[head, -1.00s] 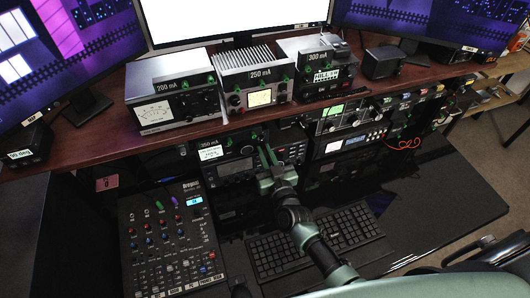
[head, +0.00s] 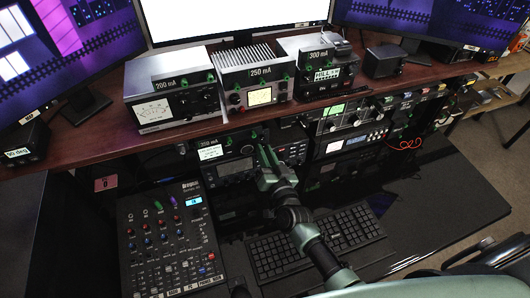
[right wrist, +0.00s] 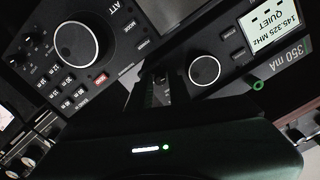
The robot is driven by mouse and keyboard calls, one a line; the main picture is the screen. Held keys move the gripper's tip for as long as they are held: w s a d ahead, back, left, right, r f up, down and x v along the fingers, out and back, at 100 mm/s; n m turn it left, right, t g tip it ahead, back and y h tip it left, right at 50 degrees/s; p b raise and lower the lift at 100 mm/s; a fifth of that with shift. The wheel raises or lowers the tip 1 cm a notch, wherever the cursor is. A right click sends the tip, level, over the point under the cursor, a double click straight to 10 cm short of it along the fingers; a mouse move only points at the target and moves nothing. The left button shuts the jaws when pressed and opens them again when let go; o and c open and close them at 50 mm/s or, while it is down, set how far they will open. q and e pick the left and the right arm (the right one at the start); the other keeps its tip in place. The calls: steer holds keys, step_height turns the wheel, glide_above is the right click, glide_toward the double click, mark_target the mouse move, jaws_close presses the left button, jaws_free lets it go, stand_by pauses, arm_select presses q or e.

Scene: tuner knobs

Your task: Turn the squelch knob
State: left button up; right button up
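The radio marked 350 mA (head: 236,170) stands under the shelf, with a lit display that reads QUIET and 145.325 MHz in the right wrist view. A round dark knob with a pale ring (right wrist: 205,70) sits beside that display, and a larger dial (right wrist: 84,50) is further left. I cannot read a squelch label on any knob. My right gripper (head: 264,152) is in front of the radio's right part, its fingers looking slightly apart. In the right wrist view, its dark fingers (right wrist: 160,88) are over the panel between the two knobs. They hide part of the panel. My left gripper is out of view.
Other units, marked 200 mA (head: 172,95), 250 mA (head: 252,80) and 300 mA (head: 322,70), stand on the wooden shelf above. A mixer (head: 170,240) and a keyboard (head: 350,228) lie on the black desk. The desk's right part is clear.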

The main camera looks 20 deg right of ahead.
steer(key=shift+o, duration=0.8)
steer(key=s+b, duration=0.1)
steer(key=s, duration=0.7)
steer(key=shift+d, duration=0.15)
stand_by(1.1)
